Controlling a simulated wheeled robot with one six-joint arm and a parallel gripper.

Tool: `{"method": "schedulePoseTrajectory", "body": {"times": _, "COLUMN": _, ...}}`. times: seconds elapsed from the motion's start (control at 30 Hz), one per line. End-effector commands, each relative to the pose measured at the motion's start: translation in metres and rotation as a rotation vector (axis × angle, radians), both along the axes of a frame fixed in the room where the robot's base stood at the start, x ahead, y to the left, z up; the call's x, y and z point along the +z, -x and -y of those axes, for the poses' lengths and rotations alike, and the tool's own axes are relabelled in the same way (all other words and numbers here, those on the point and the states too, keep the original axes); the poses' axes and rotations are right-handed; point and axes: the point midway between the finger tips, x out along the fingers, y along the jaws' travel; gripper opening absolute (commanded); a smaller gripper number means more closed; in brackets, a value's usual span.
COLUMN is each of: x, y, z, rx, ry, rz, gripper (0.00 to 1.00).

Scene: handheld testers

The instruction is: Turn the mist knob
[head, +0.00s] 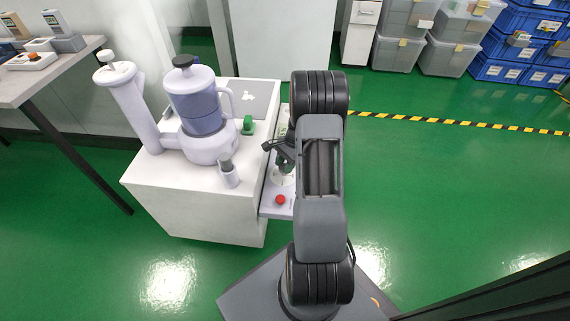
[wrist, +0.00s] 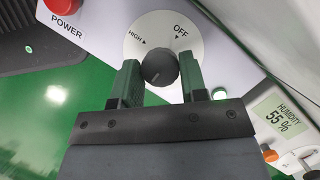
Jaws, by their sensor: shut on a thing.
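The mist knob (wrist: 159,67) is a round dark knob on a white dial (wrist: 188,22) in the wrist view. The dial is marked HIGH to the knob's upper left and OFF to its upper right. My gripper (wrist: 160,76) has one finger on each side of the knob and is shut on it. In the head view my gripper (head: 283,152) is at the control panel (head: 272,203) on the side of the white cabinet. The knob cannot be made out there.
A red POWER button (wrist: 62,5) sits at the wrist view's upper left and a HUMIDITY 55 % display (wrist: 283,118) at the right. The humidifier (head: 205,110) stands on the white cabinet (head: 190,205). Green floor right of my arm is clear.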

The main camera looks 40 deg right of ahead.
Motion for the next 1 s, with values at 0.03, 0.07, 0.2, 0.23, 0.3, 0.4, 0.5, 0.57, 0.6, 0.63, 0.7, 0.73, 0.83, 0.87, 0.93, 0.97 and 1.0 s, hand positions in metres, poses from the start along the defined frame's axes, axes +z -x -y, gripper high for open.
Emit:
{"method": "schedulePoseTrajectory", "body": {"times": 0.03, "x": 0.0001, "y": 0.0001, "z": 0.0, "rx": 0.0, "ry": 0.0, "rz": 0.0, "gripper": 0.24}}
{"method": "schedulePoseTrajectory", "body": {"times": 0.07, "x": 0.0001, "y": 0.0002, "z": 0.0001, "rx": 0.0, "ry": 0.0, "rz": 0.0, "gripper": 0.21}}
{"method": "schedulePoseTrajectory", "body": {"times": 0.2, "x": 0.0003, "y": 0.0003, "z": 0.0019, "rx": -0.002, "ry": 0.0, "rz": 0.0, "gripper": 0.16}}
{"method": "schedulePoseTrajectory", "body": {"times": 0.23, "x": 0.0004, "y": 0.0004, "z": 0.0016, "rx": -0.004, "ry": 0.001, "rz": 0.0, "gripper": 0.16}}
{"method": "schedulePoseTrajectory", "body": {"times": 0.3, "x": 0.001, "y": 0.0006, "z": 0.0013, "rx": -0.014, "ry": 0.001, "rz": 0.0, "gripper": 0.16}}
{"method": "schedulePoseTrajectory", "body": {"times": 0.4, "x": 0.0018, "y": 0.0013, "z": 0.0009, "rx": -0.044, "ry": 0.0, "rz": -0.002, "gripper": 0.16}}
{"method": "schedulePoseTrajectory", "body": {"times": 0.5, "x": 0.0031, "y": 0.0014, "z": 0.0008, "rx": -0.096, "ry": 0.0, "rz": -0.002, "gripper": 0.16}}
{"method": "schedulePoseTrajectory", "body": {"times": 0.57, "x": 0.0036, "y": 0.0017, "z": 0.0007, "rx": -0.137, "ry": 0.001, "rz": -0.001, "gripper": 0.16}}
{"method": "schedulePoseTrajectory", "body": {"times": 0.6, "x": 0.004, "y": 0.002, "z": 0.0003, "rx": -0.168, "ry": 0.0, "rz": -0.001, "gripper": 0.16}}
{"method": "schedulePoseTrajectory", "body": {"times": 0.63, "x": 0.0042, "y": 0.0022, "z": 0.0004, "rx": -0.194, "ry": 0.001, "rz": -0.002, "gripper": 0.16}}
{"method": "schedulePoseTrajectory", "body": {"times": 0.7, "x": 0.0045, "y": 0.0023, "z": 0.0003, "rx": -0.256, "ry": 0.001, "rz": -0.001, "gripper": 0.16}}
{"method": "schedulePoseTrajectory", "body": {"times": 0.73, "x": 0.0044, "y": 0.0026, "z": 0.0001, "rx": -0.286, "ry": -0.001, "rz": -0.003, "gripper": 0.16}}
{"method": "schedulePoseTrajectory", "body": {"times": 0.83, "x": 0.0039, "y": 0.0031, "z": 0.0001, "rx": -0.381, "ry": 0.0, "rz": -0.002, "gripper": 0.16}}
{"method": "schedulePoseTrajectory", "body": {"times": 0.87, "x": 0.0037, "y": 0.0032, "z": -0.0002, "rx": -0.41, "ry": -0.001, "rz": -0.003, "gripper": 0.16}}
{"method": "schedulePoseTrajectory", "body": {"times": 0.93, "x": 0.0032, "y": 0.0036, "z": -0.0004, "rx": -0.477, "ry": -0.001, "rz": -0.003, "gripper": 0.16}}
{"method": "schedulePoseTrajectory", "body": {"times": 0.97, "x": 0.0031, "y": 0.0036, "z": -0.0003, "rx": -0.505, "ry": 0.0, "rz": -0.002, "gripper": 0.16}}
{"method": "schedulePoseTrajectory", "body": {"times": 1.0, "x": 0.0029, "y": 0.0039, "z": -0.0006, "rx": -0.543, "ry": 0.0, "rz": -0.003, "gripper": 0.16}}
